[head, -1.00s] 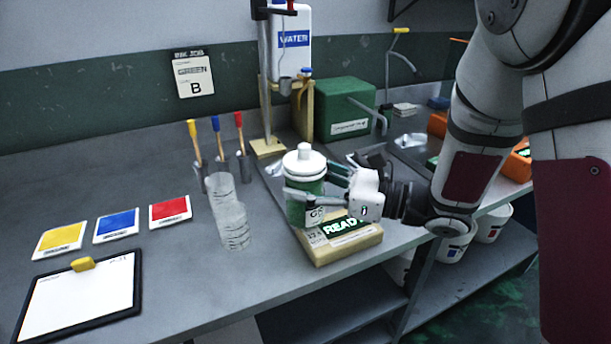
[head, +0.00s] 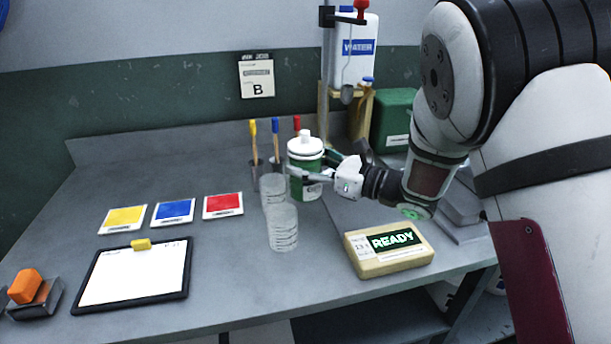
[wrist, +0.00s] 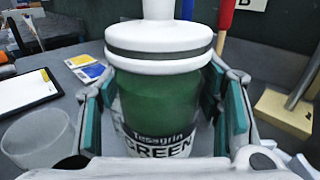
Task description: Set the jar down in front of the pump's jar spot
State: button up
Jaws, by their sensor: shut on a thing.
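The jar (head: 305,155) is green with a white lid and a label reading GREEN. My gripper (head: 312,176) is shut on the jar's body from the right and holds it upright. In the wrist view the jar (wrist: 160,105) fills the middle between the two finger pads. Whether its base touches the bench cannot be told. The pump, with a red top (head: 361,8) and a spout over a stand, is behind and to the right of the jar. Its jar spot is not clearly visible.
Brushes in holders (head: 276,142) are close behind left. Colour cards (head: 174,212) and a clipboard (head: 134,275) lie left. Bench between cards and scale is partly clear.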

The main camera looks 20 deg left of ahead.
jog(key=shift+w+a+f, duration=0.1)
jog(key=shift+a+f, duration=0.1)
jog(key=shift+f, duration=1.45)
jog(key=shift+f+b, duration=0.15)
jog(key=shift+b, duration=0.15)
jog(key=o, duration=1.5)
jog(key=shift+o, duration=0.2)
jog(key=shift+d, duration=0.2)
jog(key=v, duration=1.1)
jog(key=shift+d, duration=0.35)
